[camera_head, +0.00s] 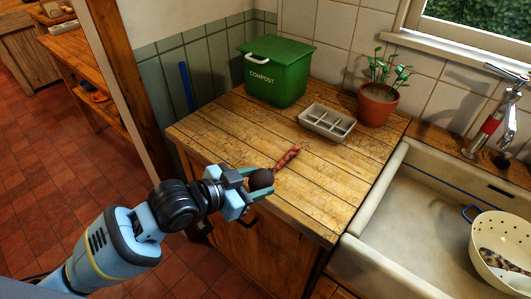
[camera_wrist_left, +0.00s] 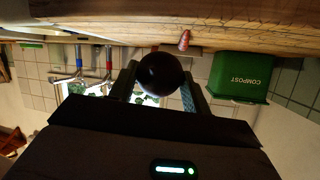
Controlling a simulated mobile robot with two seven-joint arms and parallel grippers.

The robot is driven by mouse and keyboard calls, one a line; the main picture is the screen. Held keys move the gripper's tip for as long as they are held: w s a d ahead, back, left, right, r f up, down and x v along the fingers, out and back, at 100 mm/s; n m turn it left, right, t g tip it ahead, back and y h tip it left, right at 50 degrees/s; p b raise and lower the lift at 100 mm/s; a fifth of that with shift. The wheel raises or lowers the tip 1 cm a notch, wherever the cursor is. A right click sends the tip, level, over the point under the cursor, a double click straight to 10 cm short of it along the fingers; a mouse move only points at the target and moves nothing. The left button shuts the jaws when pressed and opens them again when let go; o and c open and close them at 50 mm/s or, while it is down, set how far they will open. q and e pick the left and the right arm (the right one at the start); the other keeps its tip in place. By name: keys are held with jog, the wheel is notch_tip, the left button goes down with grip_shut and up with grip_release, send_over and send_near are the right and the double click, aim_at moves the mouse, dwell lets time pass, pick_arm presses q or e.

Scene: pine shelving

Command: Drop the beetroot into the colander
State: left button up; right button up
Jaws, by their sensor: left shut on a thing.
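The beetroot (camera_head: 262,179) is a dark, round, purplish-brown ball. My left gripper (camera_head: 259,184) is shut on it and holds it near the front left edge of the wooden counter. In the left wrist view the beetroot (camera_wrist_left: 161,74) sits between the two fingers of the left gripper (camera_wrist_left: 160,84). The colander (camera_head: 487,227) is cream-coloured with holes and a blue handle. It stands in the sink at the far right, cut off by the picture edge, with a dark speckled thing inside. My right gripper is in neither view.
A red patterned stick-like thing (camera_head: 287,159) lies on the counter (camera_head: 225,125) beyond the gripper. A green compost bin (camera_head: 274,78), a grey divided tray (camera_head: 327,122) and a potted plant (camera_head: 378,105) stand at the back. The pale sink (camera_head: 400,190) has a tap (camera_head: 490,125) behind it.

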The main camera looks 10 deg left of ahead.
pick_arm(q)
jog(key=s+a+f+n+t+y+p, duration=0.1)
jog(key=s+a+f+n+t+y, duration=0.2)
jog(key=s+a+n+y, duration=0.5)
jog(key=s+a+y, duration=0.1)
jog(key=s+a, duration=0.2)
jog(key=a, duration=0.2)
jog(key=shift+s+a+f+n+t, duration=0.25)
jog(key=shift+a+f+n+t, duration=0.05)
jog(key=shift+f+n+t, duration=0.1)
